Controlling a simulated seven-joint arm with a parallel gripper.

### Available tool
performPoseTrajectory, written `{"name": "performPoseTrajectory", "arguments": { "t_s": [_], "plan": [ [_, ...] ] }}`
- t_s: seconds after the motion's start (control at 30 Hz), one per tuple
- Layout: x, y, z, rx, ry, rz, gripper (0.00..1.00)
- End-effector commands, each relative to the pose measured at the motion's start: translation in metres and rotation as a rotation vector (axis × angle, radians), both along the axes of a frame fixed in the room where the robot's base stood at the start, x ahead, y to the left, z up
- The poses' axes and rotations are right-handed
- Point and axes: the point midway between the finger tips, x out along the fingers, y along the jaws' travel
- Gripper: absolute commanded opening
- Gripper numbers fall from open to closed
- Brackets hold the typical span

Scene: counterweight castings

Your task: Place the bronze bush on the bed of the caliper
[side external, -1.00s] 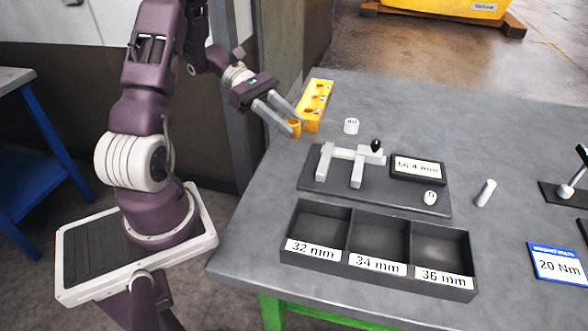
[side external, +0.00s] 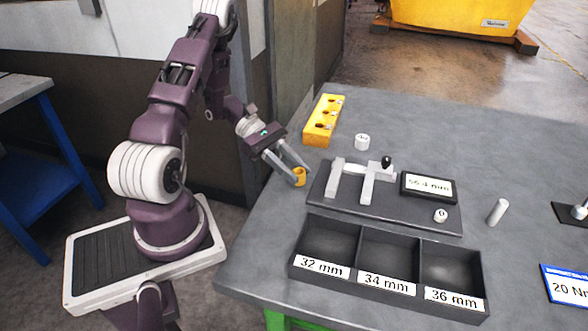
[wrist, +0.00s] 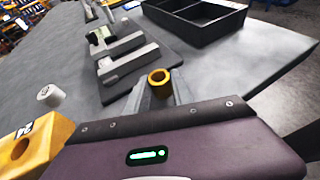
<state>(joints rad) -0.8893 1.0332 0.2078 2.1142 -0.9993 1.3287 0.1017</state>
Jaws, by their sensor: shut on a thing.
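My gripper (side external: 296,177) is shut on the bronze bush (side external: 299,178), a short golden ring. It is just left of the caliper's dark base plate (side external: 316,195), apart from the caliper jaws in the side external view. The bush also shows in the wrist view (wrist: 159,83), upright between the fingertips with its hole facing up. The caliper (side external: 352,170) has pale grey jaws, a black knob and a display reading about 56.4 mm. The bed between its jaws looks empty. The height of the bush above the table is hard to tell.
A yellow block with holes (side external: 322,120) stands behind my gripper. A white cylinder (side external: 362,142) is behind the caliper. A black tray (side external: 326,239) with three empty compartments marked 32, 34 and 36 mm lies in front.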

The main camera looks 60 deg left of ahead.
Motion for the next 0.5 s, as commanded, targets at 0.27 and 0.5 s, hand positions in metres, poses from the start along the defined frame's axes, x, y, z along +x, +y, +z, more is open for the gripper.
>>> {"name": "performPoseTrajectory", "arguments": {
  "t_s": [0.27, 0.5],
  "plan": [
    [0.0, 0.0001, -0.0043, 0.0, 0.001, 0.0, 0.3],
    [0.0, 0.0, -0.0038, 0.0, 0.001, 0.0, 0.5]
  ]
}}
